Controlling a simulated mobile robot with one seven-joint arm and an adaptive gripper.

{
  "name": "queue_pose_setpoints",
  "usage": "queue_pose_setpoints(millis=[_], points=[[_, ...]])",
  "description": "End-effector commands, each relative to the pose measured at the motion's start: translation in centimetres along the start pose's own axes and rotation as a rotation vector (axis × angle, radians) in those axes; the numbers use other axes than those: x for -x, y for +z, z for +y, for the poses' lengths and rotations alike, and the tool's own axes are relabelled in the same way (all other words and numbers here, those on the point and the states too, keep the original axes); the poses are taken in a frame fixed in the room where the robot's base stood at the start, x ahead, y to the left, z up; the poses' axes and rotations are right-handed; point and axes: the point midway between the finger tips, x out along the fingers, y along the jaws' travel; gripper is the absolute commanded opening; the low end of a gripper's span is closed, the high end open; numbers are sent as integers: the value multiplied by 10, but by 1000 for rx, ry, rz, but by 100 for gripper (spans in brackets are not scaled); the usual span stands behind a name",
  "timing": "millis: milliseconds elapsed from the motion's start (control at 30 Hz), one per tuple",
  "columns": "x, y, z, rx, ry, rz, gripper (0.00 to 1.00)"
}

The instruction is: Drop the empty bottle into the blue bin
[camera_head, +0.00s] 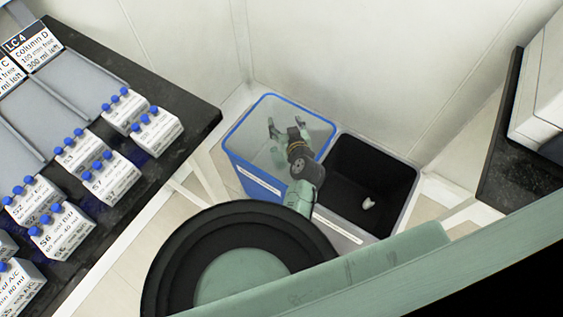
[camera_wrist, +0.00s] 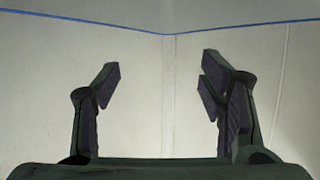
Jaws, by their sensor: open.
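The blue bin (camera_head: 258,183) stands on the floor between the benches, with a blue rim and a label on its front. My gripper (camera_head: 284,124) is over the bin's opening, pointing toward its back. In the wrist view my gripper (camera_wrist: 161,85) has its two dark fingers wide apart with nothing between them. The bin's blue rim (camera_wrist: 80,21) crosses the top of that view. I cannot make out a bottle in either view. A pale greenish shape below my wrist in the bin is too unclear to name.
A black-lined bin (camera_head: 345,165) stands right beside the blue bin, with a small pale object (camera_head: 368,203) inside. A dark bench (camera_head: 195,125) at left carries several white boxes with blue caps. Another dark bench (camera_head: 510,165) is at right. Walls rise close behind the bins.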

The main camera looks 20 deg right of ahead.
Motion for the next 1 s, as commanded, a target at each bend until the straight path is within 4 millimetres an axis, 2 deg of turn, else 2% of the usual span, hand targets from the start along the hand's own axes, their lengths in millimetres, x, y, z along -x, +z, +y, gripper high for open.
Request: queue_pose_setpoints(millis=[167, 500, 633, 800, 1000], points=[[3, -8, 0, 2, 0, 2, 64], [26, -65, 0, 4, 0, 4, 64], [34, -82, 0, 3, 0, 2, 64], [38, -92, 0, 0, 0, 0, 64], [38, -93, 0, -1, 0, 0, 64]])
